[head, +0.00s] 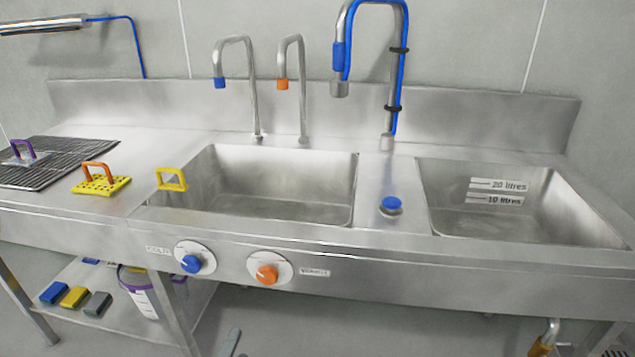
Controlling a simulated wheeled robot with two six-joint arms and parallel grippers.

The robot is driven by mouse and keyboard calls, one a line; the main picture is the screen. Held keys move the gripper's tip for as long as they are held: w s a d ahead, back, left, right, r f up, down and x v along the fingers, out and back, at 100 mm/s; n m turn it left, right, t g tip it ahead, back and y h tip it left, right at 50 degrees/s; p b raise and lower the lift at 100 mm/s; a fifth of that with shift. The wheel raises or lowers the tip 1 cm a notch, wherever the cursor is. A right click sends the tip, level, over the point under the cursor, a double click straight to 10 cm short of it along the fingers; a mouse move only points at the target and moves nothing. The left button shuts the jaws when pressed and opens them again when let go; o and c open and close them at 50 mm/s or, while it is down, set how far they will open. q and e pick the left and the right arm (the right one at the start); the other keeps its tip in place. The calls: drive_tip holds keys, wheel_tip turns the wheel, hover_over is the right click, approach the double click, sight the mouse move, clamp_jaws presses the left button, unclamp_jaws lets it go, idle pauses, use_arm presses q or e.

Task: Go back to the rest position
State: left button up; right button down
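Neither of my grippers can be made out in the head view. A small grey-green piece (230,343) shows at the bottom edge, left of the middle; I cannot tell what it is. The steel sink unit (390,257) stands in front of me, with a left basin (270,208) and a right basin (480,222) marked 10 and 20 litres. Both basins look empty of objects.
A yellow perforated block with an orange handle (101,185) and a purple-handled piece on a dark rack (60,160) are at left. A yellow handle (172,180) stands at the left basin's edge. Blue (195,257) and orange knobs (268,270) face me. Tall taps (253,90) rise behind.

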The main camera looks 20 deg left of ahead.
use_arm(q)
drive_tip(key=s+f+n+g+h+p, duration=0.1)
drive_tip(key=s+f+n+g+p, duration=0.2)
drive_tip(key=f, duration=1.1)
drive_tip(key=s+f+n+g+h+p, duration=0.25)
drive_tip(key=f+n+g, duration=0.2)
drive_tip(key=f, duration=0.85)
drive_tip(key=s+a+f+n+g+p, duration=0.1)
drive_tip(key=s+f+n+g, duration=0.3)
drive_tip(key=s+f, duration=0.3)
drive_tip(key=s+a+f+n+g+p, duration=0.1)
drive_tip(key=s+f+n+g, duration=0.3)
drive_tip(key=s, duration=1)
wheel_tip(320, 180, down, 3)
drive_tip(key=shift+s+f+g+p, duration=0.1)
drive_tip(key=shift+s+g+p, duration=0.2)
drive_tip(key=shift+p, duration=0.35)
